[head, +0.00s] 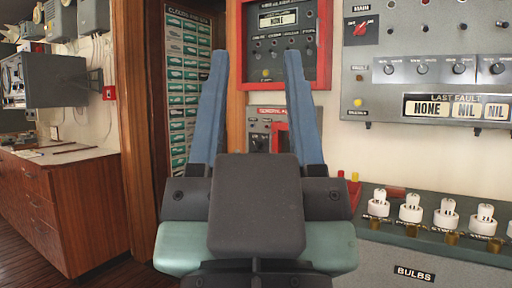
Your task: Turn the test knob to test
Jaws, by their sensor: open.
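My gripper (252,58) is open and empty, with two blue fingers pointing up and away in the middle of the head view. A grey panel (371,90) on the wall at the right carries a row of dark round knobs: one (389,69) at the left, others (421,68), (459,68) and (497,68) further right. A red switch (361,27) under the label MAIN sits at its upper left. The labels are too small to read, so I cannot tell which is the test knob. The fingers are left of this panel and touch none of its controls.
A red-framed panel (326,45) hangs behind the right finger. A smaller grey box with red parts (259,125) is partly hidden by that finger. A bulb rack (440,255) juts out at lower right. A wooden cabinet (65,205) stands left; floor (125,272) shows beside it.

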